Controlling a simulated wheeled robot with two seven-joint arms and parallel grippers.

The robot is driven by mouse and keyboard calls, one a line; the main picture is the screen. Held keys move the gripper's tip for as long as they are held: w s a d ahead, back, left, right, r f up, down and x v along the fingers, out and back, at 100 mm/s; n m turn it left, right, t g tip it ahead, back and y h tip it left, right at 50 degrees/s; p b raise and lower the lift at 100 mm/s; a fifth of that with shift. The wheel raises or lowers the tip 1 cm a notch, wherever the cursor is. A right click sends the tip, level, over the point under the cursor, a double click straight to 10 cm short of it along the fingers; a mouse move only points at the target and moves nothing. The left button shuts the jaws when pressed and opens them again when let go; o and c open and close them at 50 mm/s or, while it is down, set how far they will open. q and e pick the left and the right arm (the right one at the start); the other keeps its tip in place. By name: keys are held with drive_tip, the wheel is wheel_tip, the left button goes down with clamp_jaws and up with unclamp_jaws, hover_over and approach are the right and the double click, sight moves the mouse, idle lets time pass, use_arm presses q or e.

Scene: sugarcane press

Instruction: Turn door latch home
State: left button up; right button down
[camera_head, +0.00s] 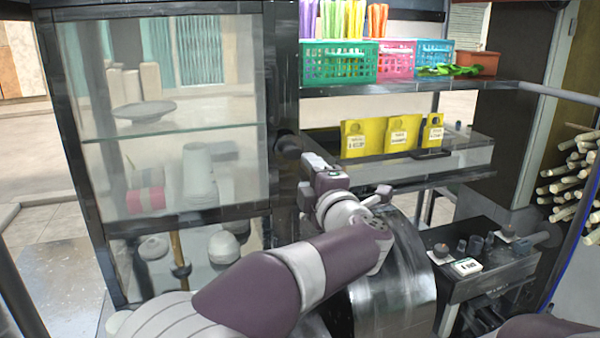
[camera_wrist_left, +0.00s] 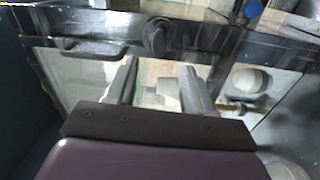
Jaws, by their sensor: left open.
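The glass-fronted cabinet door (camera_head: 165,120) with a dark frame stands at the left and looks closed. A dark rounded knob, which looks like the latch (camera_head: 288,148), sits on the frame at its right side. In the left wrist view the latch (camera_wrist_left: 157,38) is beyond my fingertips, roughly centred between them. My left gripper (camera_head: 312,162) is just right of and slightly below the latch in the head view. In the left wrist view my left gripper (camera_wrist_left: 159,68) is open with nothing between its fingers. I cannot tell the latch's exact angle. My right gripper is out of view.
A shelf (camera_head: 400,88) with coloured baskets (camera_head: 338,62) runs at the upper right, with yellow packets (camera_head: 355,138) below. A metal drum (camera_head: 395,290) stands under my left arm. Cane stalks (camera_head: 575,175) stick out at the right. A dark bar handle (camera_wrist_left: 90,48) shows in the wrist view.

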use_arm(q)
drive_tip(key=v, duration=0.4)
drive_tip(key=shift+s+b, duration=0.2)
drive_tip(key=shift+b, duration=0.1)
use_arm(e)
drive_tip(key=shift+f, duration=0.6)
use_arm(q)
drive_tip(key=d+f+m+h, duration=0.3)
drive_tip(key=d+m+h, duration=0.3)
drive_tip(key=d+m, duration=0.1)
drive_tip(key=s+f+m+g+h, duration=0.4)
drive_tip(key=f+m+g+h, duration=0.2)
drive_tip(key=f+m, duration=0.65)
drive_tip(key=s+a+f+m+g+y+p, duration=0.1)
drive_tip(key=s+a+f+m+g+y, duration=0.2)
drive_tip(key=s+a+f+g, duration=0.65)
drive_tip(key=s+a+f+y, duration=0.1)
drive_tip(key=s+a+f, duration=0.1)
drive_tip(key=a, duration=0.4)
drive_tip(key=s+a+f+n+y+p, duration=0.1)
drive_tip(key=s+a+f, duration=0.1)
drive_tip(key=s+a, duration=0.3)
drive_tip(key=s+a+f+y, duration=0.1)
drive_tip(key=s+a+f, duration=0.2)
drive_tip(key=a, duration=0.6)
drive_tip(key=shift+s+g, duration=0.35)
drive_tip(key=shift+s, duration=0.35)
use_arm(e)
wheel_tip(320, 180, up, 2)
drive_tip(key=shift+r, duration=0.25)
